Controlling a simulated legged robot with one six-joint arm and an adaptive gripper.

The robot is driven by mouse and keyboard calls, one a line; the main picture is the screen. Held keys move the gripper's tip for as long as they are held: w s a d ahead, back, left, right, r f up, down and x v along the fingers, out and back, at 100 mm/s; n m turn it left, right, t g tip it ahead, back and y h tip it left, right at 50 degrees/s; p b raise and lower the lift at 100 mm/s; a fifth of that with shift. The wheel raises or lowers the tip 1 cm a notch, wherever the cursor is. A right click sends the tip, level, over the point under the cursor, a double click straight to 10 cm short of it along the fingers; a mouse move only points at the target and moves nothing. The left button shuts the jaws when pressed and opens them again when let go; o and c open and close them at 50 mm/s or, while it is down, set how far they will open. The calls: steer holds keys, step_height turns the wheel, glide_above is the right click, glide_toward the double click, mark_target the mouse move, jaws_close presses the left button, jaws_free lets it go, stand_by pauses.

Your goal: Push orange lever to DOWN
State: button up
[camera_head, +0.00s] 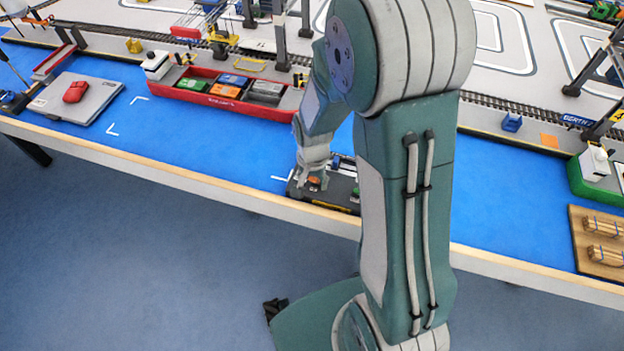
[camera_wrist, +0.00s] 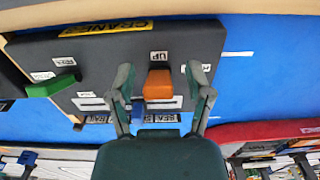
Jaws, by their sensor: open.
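The orange lever (camera_wrist: 158,85) stands on a dark control panel (camera_wrist: 110,45), close to a label that reads UP upside down in the wrist view. In the head view the lever (camera_head: 314,183) shows small at the panel's left part, under my gripper (camera_head: 312,172). In the wrist view my gripper (camera_wrist: 160,80) is open, with one finger on each side of the orange lever. Gaps show between lever and both fingers, and I cannot tell whether either touches it. The far end of the lever's slot is partly hidden by my gripper.
A green lever (camera_wrist: 52,86) stands on the same panel beside the orange one. A red ship with containers (camera_head: 238,93) lies behind and left on the blue mat. The wooden table edge (camera_head: 180,172) runs in front.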

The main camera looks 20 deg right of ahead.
steer(key=shift+d, duration=0.2)
steer(key=shift+a, duration=0.15)
jaws_close()
